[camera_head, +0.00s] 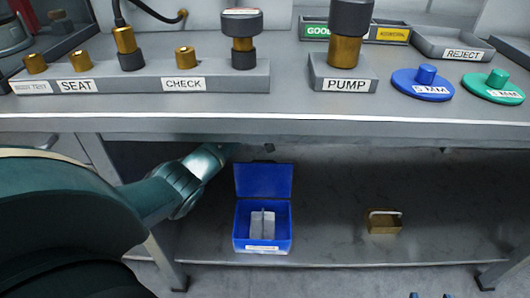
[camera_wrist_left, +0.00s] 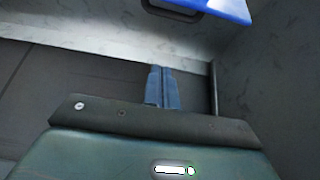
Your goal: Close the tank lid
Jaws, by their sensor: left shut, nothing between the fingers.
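The blue tank (camera_head: 239,225) stands on the lower shelf under the bench, with a pale divided insert inside and a label on its front. Its blue lid (camera_head: 263,180) stands raised at the back edge, open. My left arm reaches under the bench, left of and behind the lid; its gripper is hidden by the bench edge in the head view. In the left wrist view my left gripper (camera_wrist_left: 161,88) is shut and empty, with a blue part, probably of the tank (camera_wrist_left: 225,8), at top right, apart from the fingers. My right gripper (camera_head: 430,295) shows only two separated fingertips at the bottom edge.
A brass block with a handle (camera_head: 384,222) sits on the shelf to the right, with free shelf between it and the tank. The bench edge (camera_head: 300,125) overhangs the shelf. Valve parts, a pump stand (camera_head: 345,75) and reject tray (camera_head: 455,45) are on the bench.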

